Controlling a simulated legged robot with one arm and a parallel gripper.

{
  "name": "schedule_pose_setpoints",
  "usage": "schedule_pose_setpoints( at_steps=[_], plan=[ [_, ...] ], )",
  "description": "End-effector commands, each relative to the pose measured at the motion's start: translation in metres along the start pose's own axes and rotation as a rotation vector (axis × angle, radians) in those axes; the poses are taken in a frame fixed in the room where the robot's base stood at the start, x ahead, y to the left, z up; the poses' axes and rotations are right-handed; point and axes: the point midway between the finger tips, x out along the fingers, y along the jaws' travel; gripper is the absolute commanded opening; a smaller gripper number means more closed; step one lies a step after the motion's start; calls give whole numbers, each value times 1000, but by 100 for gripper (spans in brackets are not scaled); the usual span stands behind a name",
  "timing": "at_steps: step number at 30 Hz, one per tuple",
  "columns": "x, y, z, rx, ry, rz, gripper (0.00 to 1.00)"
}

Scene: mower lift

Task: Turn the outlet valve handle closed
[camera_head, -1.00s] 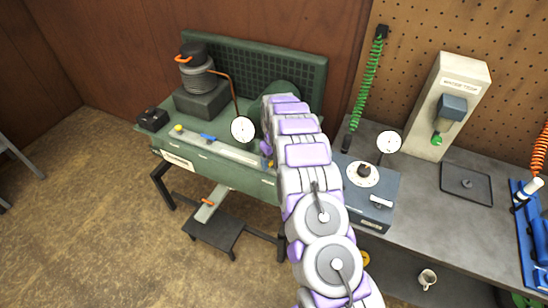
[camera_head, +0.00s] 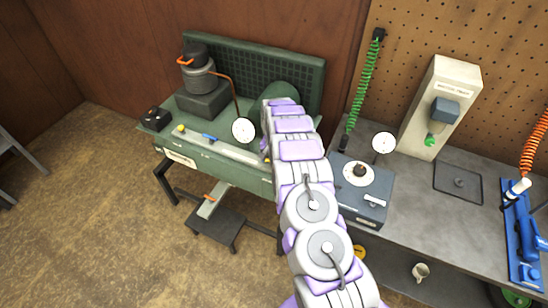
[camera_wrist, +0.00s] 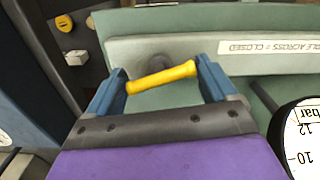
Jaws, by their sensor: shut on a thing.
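The yellow outlet valve handle (camera_wrist: 161,77) shows in the wrist view in front of a pale green panel. It lies nearly level across the picture, its right end a little higher. My gripper (camera_wrist: 163,70) is shut on it, with one blue finger at each end of the handle. A partly cut-off label (camera_wrist: 265,45) to the right reads "...LE ACROSS = CLOSED". In the head view, my arm hides the gripper and the handle at the right part of the green bench (camera_head: 240,172).
A white dial gauge (camera_wrist: 306,140) stands close at the right in the wrist view; the head view shows it (camera_head: 243,130) left of my arm. A blue-grey box (camera_head: 360,195) stands right of my arm. A step (camera_head: 217,229) is below the green bench.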

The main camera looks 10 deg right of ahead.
Motion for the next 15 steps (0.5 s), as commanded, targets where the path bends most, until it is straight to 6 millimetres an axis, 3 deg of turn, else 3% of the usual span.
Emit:
schedule_pose_setpoints(
  at_steps=[15],
  plan=[
    [0,-2,-1,300,1,-1,55]
  ],
)
